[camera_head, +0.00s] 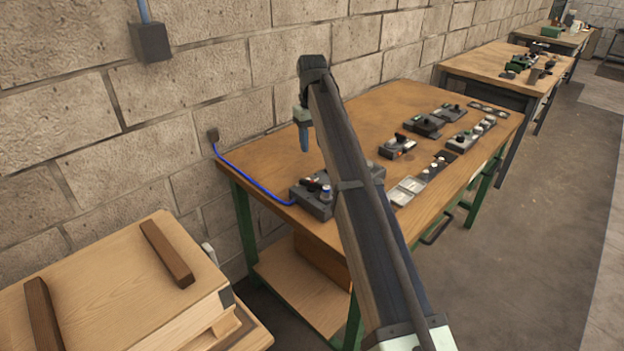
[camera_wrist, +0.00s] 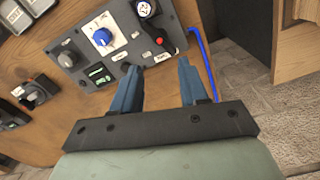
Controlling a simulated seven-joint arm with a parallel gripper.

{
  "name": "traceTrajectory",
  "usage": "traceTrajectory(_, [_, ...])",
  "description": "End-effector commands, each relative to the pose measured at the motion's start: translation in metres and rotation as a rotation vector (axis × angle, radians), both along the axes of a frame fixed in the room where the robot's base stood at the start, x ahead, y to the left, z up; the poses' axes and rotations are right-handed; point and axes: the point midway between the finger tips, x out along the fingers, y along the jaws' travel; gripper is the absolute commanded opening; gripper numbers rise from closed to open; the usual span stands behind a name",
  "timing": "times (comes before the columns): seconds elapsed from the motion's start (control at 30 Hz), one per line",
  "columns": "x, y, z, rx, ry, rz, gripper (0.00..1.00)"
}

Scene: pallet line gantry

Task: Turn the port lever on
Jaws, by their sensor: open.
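A grey control box (camera_wrist: 82,32) lies on the wooden bench, also in the head view (camera_head: 312,202). In the wrist view it carries a black lever with a red tip (camera_wrist: 158,38) at its right side. Left of it are a blue knob (camera_wrist: 102,37), a small black switch (camera_wrist: 124,67) and a green display (camera_wrist: 97,73). The label wording is too small to read, so I cannot tell which control is called port. My gripper (camera_wrist: 158,70) is open and empty, its blue fingers near the box's edge by the lever. In the head view it hangs above the bench (camera_head: 304,135).
Several other control boxes (camera_head: 397,147) stand along the bench (camera_head: 350,115). The block wall is close behind. A wooden pallet stack (camera_head: 110,290) stands at the lower left.

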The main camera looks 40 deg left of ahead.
Motion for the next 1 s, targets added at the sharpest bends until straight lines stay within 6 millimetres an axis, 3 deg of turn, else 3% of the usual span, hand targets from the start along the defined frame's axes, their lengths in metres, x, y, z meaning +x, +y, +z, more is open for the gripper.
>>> traceTrajectory(0.2, [0.002,0.003,0.0,0.02,-0.005,0.368,0.44])
traceTrajectory(0.4, [0.002,0.004,0.0,0.023,-0.006,0.568,0.44])
traceTrajectory(0.67, [0.002,0.004,-0.011,0.023,-0.004,0.624,0.44])
traceTrajectory(1.0, [0.002,0.003,-0.066,0.022,-0.004,0.621,0.44])
